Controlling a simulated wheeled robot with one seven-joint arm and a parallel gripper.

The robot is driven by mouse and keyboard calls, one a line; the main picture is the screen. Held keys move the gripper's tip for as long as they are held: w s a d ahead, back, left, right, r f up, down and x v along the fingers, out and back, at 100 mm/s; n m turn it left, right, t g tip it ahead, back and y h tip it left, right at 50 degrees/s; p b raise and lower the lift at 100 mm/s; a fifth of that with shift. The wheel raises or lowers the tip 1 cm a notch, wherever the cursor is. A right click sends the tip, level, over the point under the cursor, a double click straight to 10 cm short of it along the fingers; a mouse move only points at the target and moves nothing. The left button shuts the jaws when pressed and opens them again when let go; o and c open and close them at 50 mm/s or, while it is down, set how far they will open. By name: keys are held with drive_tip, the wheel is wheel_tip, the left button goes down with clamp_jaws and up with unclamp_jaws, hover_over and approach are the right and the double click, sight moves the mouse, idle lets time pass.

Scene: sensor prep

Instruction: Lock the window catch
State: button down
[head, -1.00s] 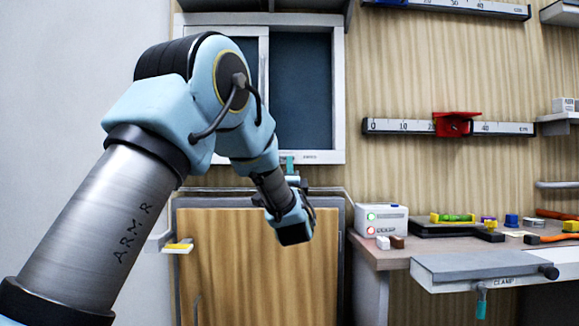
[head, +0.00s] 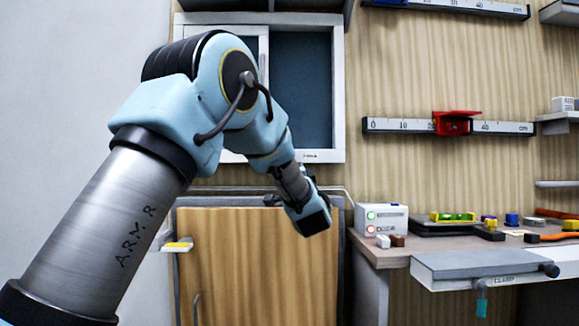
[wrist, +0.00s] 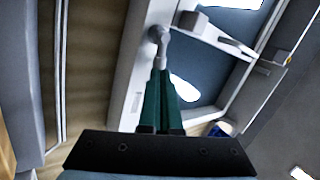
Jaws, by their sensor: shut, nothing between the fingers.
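The window (head: 338,95) has a white frame and dark blue panes, and stands at the upper centre of the head view. My arm covers its lower left part there, and my fingers are hidden. In the wrist view, my gripper (wrist: 160,74) has two green fingers shut side by side, with nothing between them. A rounded grey piece, which looks like the catch (wrist: 157,36), sits on the white frame just beyond the fingertips. I cannot tell whether the tips touch it. Its locked or unlocked position is unclear.
A white sash rail (wrist: 218,42) crosses the wrist view near the fingers. Below the window is a wooden cabinet door (head: 245,265). A white box with red and green lights (head: 381,219) stands on the workbench at right. A ruler rail (head: 400,125) is on the wall.

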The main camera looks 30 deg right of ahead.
drive_tip(key=r+n+g+y+p, duration=0.1)
drive_tip(key=n+y+p, duration=0.1)
drive_tip(key=n, duration=0.3)
drive_tip(key=a+r+n+g+y+p, duration=0.1)
drive_tip(key=r+n+g+y+p, duration=0.1)
drive_tip(key=n, duration=0.4)
drive_tip(key=r+n+g+y+p, duration=0.1)
drive_tip(key=n+y+p, duration=0.2)
drive_tip(key=n+y, duration=0.2)
drive_tip(key=shift+w+a+r+n+p, duration=0.25)
drive_tip(key=shift+w+r+n+p, duration=0.1)
drive_tip(key=shift+w+n+p, duration=0.05)
drive_tip(key=shift+s, duration=0.1)
